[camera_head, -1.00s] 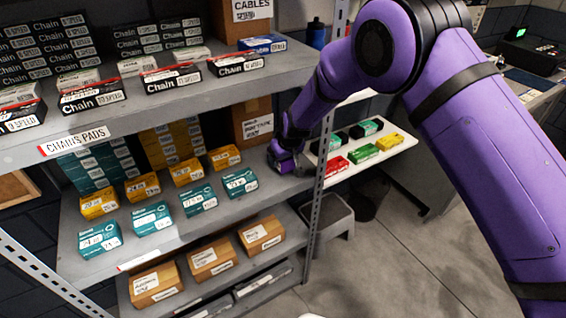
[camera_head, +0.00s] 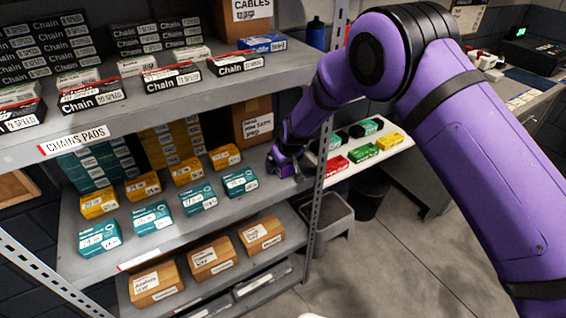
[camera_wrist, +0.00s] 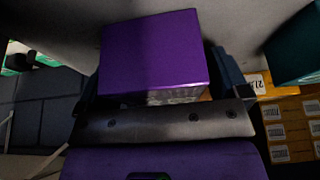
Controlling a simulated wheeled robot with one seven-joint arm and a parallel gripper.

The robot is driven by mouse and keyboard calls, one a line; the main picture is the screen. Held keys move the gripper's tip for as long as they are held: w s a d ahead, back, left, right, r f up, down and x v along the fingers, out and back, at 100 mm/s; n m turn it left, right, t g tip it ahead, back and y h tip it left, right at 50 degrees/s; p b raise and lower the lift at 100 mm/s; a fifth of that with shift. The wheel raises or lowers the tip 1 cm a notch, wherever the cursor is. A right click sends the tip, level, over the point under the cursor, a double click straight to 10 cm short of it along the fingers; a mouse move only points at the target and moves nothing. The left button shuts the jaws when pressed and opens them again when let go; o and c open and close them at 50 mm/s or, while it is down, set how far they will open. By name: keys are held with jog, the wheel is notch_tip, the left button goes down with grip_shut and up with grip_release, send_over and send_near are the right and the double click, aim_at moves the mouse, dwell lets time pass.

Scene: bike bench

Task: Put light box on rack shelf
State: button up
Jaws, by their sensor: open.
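A purple box (camera_wrist: 152,55), which I take to be the light box, sits between the fingers of my gripper (camera_wrist: 160,80) in the wrist view. The fingers are open, one on each side of it. In the head view my gripper (camera_head: 283,168) is at the right end of the middle rack shelf (camera_head: 262,197), close above its surface. The box is small and hard to tell from my purple wrist there. Its underside is hidden, so I cannot tell how it rests.
Teal boxes (camera_head: 199,199) and yellow boxes (camera_head: 188,172) stand left of my gripper. A cardboard box (camera_head: 257,122) is behind it. The rack's upright post (camera_head: 325,165) is close on the right. The upper shelf (camera_head: 150,110) hangs overhead. A white side shelf (camera_head: 370,158) holds several small boxes.

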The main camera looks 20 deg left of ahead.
jog(key=shift+v, duration=3.85)
jog(key=shift+w, duration=0.1)
